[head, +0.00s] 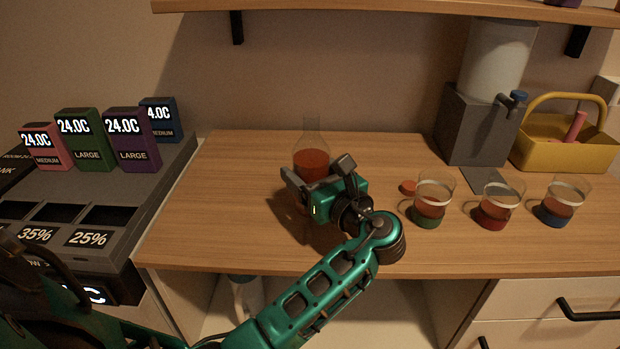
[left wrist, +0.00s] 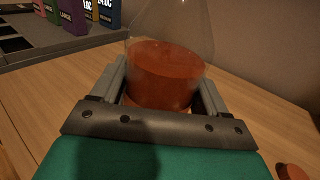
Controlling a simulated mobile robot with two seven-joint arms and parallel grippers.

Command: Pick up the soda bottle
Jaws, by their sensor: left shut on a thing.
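The soda bottle (head: 311,158) is clear, with a narrow neck and reddish-orange liquid inside. It is upright at the wooden counter, its lower part partly hidden by my gripper. My left gripper (head: 312,178) is shut on the bottle, one finger on each side. In the left wrist view the bottle (left wrist: 168,72) fills the space between the two fingers (left wrist: 163,90). I cannot tell whether its base touches the counter. My right gripper is not in view.
Three glasses with red drink (head: 430,203) stand at the right, near a small orange-red disc (head: 408,187). Behind are a grey dispenser (head: 476,128) and a yellow basket (head: 566,153). A grey machine with colored boxes (head: 80,205) stands left. The counter (head: 235,165) around the bottle is clear.

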